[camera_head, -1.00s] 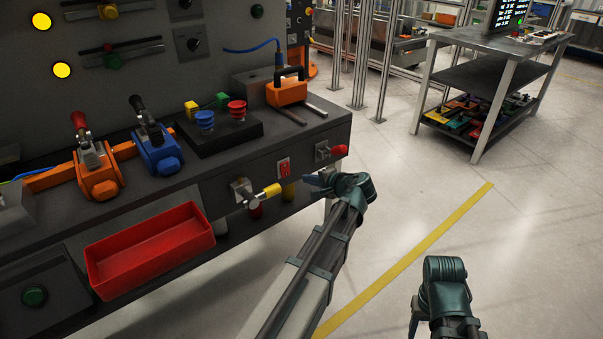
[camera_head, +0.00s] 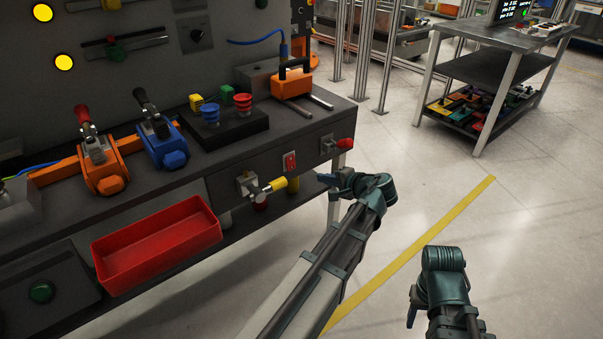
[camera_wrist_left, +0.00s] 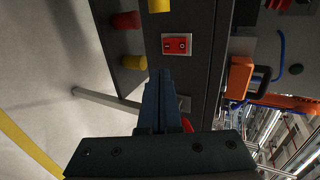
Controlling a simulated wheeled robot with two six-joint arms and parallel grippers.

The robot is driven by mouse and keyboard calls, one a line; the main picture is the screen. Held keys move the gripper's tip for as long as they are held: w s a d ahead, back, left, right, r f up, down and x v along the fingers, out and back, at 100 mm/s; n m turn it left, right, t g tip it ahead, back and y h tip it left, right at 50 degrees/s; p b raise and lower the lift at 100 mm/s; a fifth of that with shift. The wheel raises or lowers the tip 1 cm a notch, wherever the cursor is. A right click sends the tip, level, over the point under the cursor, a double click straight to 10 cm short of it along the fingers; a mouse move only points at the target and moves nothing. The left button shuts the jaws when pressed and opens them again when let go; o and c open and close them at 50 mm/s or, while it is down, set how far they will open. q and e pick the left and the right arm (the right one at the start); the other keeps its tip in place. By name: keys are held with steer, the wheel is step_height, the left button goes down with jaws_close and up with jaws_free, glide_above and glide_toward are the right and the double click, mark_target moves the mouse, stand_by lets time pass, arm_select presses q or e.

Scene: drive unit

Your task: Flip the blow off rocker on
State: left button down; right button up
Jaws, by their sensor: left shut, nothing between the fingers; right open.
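The blow off rocker appears to be the red switch (camera_head: 290,161) in a pale plate on the bench's front panel, between the yellow-handled valve and a red-knobbed lever. In the left wrist view the red rocker (camera_wrist_left: 175,44) shows two pale marks; I cannot tell which side is pressed. My left gripper (camera_head: 321,178) is shut and empty, in front of the panel, right of and slightly below the rocker. Its fingers (camera_wrist_left: 160,77) point toward the panel area beside the rocker, apart from it in the picture. My right gripper (camera_head: 412,304) is over the floor, its fingers barely visible.
The yellow-handled valve (camera_head: 274,185) sticks out left of the rocker. The red-knobbed lever (camera_head: 342,143) sticks out to its right. A red bin (camera_head: 158,245) hangs on the bench front. Open floor lies right of the bench.

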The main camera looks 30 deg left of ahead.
arm_select(q)
steer(key=b, duration=0.5)
glide_toward(292, 168)
steer(key=f+x, duration=0.1)
steer(key=x, duration=0.4)
steer(key=shift+w+a+f, duration=0.1)
steer(key=shift+w+a, duration=0.1)
steer(key=shift+a, duration=0.4)
steer(key=shift+w+a+f, duration=0.1)
steer(key=shift+a+f, duration=0.05)
steer(key=shift+a, duration=0.1)
